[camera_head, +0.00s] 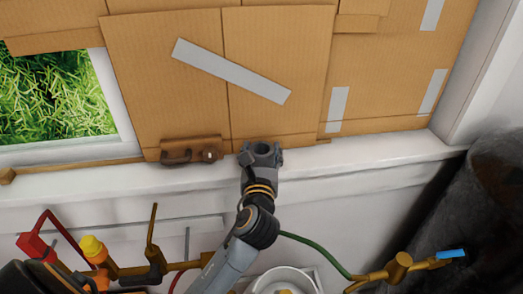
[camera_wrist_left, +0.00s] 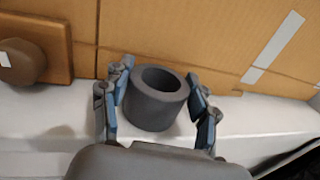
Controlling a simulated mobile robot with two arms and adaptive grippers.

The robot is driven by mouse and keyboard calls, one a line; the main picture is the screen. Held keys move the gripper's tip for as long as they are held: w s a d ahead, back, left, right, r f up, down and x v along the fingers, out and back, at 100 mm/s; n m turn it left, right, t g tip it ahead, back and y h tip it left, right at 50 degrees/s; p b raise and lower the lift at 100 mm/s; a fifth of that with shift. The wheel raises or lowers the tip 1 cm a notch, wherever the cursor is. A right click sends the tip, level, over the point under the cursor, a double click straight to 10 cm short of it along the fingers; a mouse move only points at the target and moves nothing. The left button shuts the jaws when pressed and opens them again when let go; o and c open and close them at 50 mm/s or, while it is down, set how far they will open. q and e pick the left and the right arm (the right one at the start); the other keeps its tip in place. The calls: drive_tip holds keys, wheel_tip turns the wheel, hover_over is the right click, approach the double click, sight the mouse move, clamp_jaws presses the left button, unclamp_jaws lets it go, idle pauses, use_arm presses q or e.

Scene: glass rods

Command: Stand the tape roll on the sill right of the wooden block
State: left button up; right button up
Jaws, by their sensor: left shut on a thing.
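The grey tape roll (camera_head: 262,147) is upright, with its round hole facing up, at the sill (camera_head: 345,160) against the cardboard. It also shows in the left wrist view (camera_wrist_left: 152,112). My left gripper (camera_head: 263,155) is shut on it, one finger on each side. I cannot tell whether its base touches the sill or hangs just above. A brown wooden block (camera_head: 190,150) with a dark handle and a knob is left of the roll, with a gap between. In the left wrist view, the block (camera_wrist_left: 58,38) is at the upper left. My right gripper is out of view.
Taped cardboard (camera_head: 275,65) covers the window behind the sill. A small wooden piece (camera_head: 7,176) lies at the sill's left end. Below are pipes with a yellow knob (camera_head: 92,248), a green hose (camera_head: 315,246) and a white bowl-like thing (camera_head: 283,279). The sill's right part is clear.

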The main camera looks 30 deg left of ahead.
use_arm(q)
drive_tip(key=o, duration=1.3)
drive_tip(key=shift+f, duration=0.15)
drive_tip(key=shift+c, duration=0.2)
drive_tip(key=shift+s, duration=0.1)
drive_tip(key=b+v, duration=0.2)
drive_tip(key=v, duration=1)
